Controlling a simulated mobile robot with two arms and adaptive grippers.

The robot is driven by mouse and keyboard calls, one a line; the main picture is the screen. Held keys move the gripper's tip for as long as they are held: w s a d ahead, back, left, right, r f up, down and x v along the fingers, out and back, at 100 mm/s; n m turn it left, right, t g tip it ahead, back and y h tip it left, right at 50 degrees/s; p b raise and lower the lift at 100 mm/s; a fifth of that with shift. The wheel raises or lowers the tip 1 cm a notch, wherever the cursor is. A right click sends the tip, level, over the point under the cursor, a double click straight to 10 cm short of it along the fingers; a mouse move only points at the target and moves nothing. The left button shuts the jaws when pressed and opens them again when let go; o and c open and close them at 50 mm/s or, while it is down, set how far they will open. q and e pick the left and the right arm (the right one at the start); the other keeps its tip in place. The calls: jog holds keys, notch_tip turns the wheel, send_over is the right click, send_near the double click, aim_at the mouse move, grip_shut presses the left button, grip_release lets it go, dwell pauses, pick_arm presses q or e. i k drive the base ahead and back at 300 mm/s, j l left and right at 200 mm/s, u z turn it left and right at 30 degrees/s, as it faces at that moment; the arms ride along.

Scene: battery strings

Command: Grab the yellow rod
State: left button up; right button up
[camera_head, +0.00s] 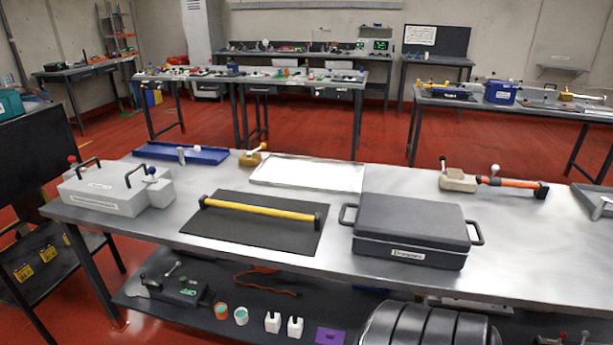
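The yellow rod (262,209) lies across a black mat (235,235) on the metal workbench (340,265). It has a black piece at each end and runs from left to right, tilting slightly down to the right in the picture. Nothing covers it and nothing touches it from above. Neither of my grippers shows in the head view, so I cannot see their positions or whether they are open.
A dark case (415,228) with side handles stands right of the mat. A light grey box (118,190) stands at the left. A white tray (307,172), a blue tray (180,153) and an orange rod (512,184) lie behind. Bare metal surrounds the mat.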

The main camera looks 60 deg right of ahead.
aim_at(204, 202)
jog(key=z, duration=1.6)
jog(key=l+u, duration=0.25)
jog(key=j, duration=0.1)
